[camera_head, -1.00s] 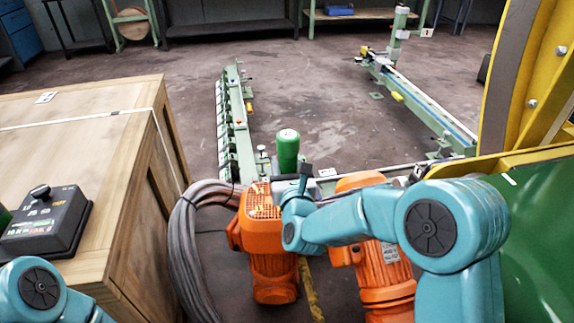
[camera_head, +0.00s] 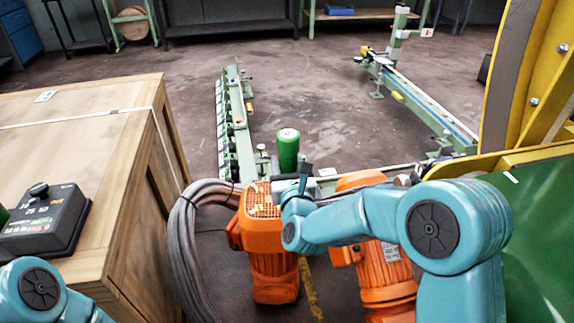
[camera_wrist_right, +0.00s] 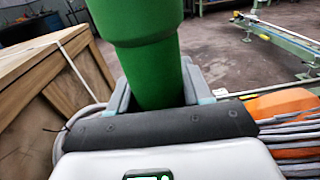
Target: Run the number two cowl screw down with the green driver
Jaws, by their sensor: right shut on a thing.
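The green driver (camera_head: 288,152) stands about upright above the back edge of the left orange motor, its pale cap on top. My right gripper is shut around the driver, and the wrist view shows its fingers (camera_wrist_right: 157,98) on both sides of the green handle (camera_wrist_right: 150,55). The driver's lower end is hidden behind the gripper and motor. The left orange motor has a slotted cowl (camera_head: 263,199). No cowl screw or number can be made out. Only a blue joint of my left arm shows at bottom left; its gripper is out of view.
A second orange motor (camera_head: 384,268) stands to the right, partly behind my right arm. Grey cables (camera_head: 183,235) loop left of the motors. A wooden crate (camera_head: 85,110) bears a black control box (camera_head: 42,222). A green rail (camera_head: 232,125) lies beyond; a yellow frame (camera_head: 520,75) rises at right.

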